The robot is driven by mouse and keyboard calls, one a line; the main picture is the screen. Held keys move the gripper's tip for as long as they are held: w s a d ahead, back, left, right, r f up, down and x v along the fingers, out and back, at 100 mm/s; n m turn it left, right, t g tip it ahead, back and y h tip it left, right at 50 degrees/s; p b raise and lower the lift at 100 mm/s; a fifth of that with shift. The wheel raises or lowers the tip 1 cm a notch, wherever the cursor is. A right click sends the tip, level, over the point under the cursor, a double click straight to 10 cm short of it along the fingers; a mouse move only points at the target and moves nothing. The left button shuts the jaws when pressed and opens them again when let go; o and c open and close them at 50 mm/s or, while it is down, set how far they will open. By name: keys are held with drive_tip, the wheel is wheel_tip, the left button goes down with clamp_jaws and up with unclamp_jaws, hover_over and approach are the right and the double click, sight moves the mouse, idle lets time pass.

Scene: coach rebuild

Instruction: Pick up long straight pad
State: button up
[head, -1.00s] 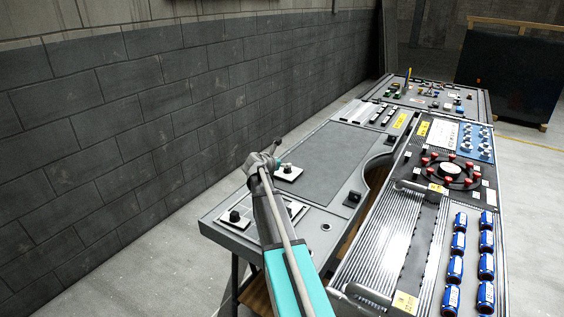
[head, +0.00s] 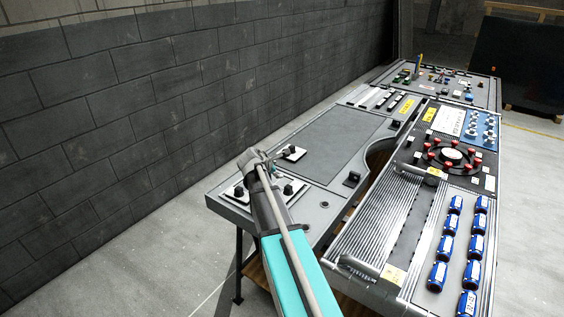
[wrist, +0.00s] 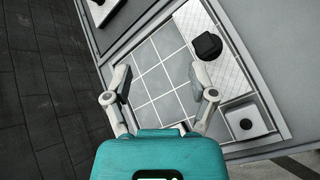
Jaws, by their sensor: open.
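My gripper (wrist: 162,80) is open and empty in the wrist view, its two fingers apart above a light tray (wrist: 232,148) with a pale gridded panel (wrist: 158,72). A black knob-like block (wrist: 207,45) sits right of the fingers. In the head view my gripper (head: 262,163) is over the near left end of the grey bench, and its fingers are partly hidden. Several long dark strips (head: 390,101) lie in a light holder at the bench's far end. I cannot tell for certain which item is the long straight pad.
A white block with a black knob (wrist: 243,121) is at the tray's corner. A ribbed panel (head: 375,225) with several blue cylinders (head: 446,246) and a ring of red knobs (head: 452,154) stands to the right. A block wall (head: 150,130) runs along the left. The bench's dark middle surface (head: 335,142) is clear.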

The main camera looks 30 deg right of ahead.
drive_tip(key=s+a+f+m+g+y+b, duration=0.1)
drive_tip(key=s+a+f+m+y, duration=0.15)
drive_tip(key=s+a+m, duration=0.4)
drive_tip(key=s+a+f+m+y, duration=0.1)
drive_tip(key=s+a+f+y, duration=0.15)
drive_tip(key=a, duration=0.65)
drive_tip(key=s+a+f+m+g+y+b, duration=0.1)
drive_tip(key=s+a+f+m, duration=0.3)
drive_tip(key=a, duration=0.3)
drive_tip(key=s+a+f+m+g+y+b, duration=0.2)
drive_tip(key=s+a+f+m+y+b, duration=0.1)
drive_tip(key=s+a+f+b, duration=0.4)
drive_tip(key=s+a+b, duration=0.1)
drive_tip(key=s, duration=0.1)
drive_tip(key=shift+s+a+f, duration=0.25)
drive_tip(key=shift+s+f, duration=0.05)
drive_tip(key=shift+f, duration=0.1)
drive_tip(key=shift+m, duration=0.25)
drive_tip(key=shift+c, duration=1.1)
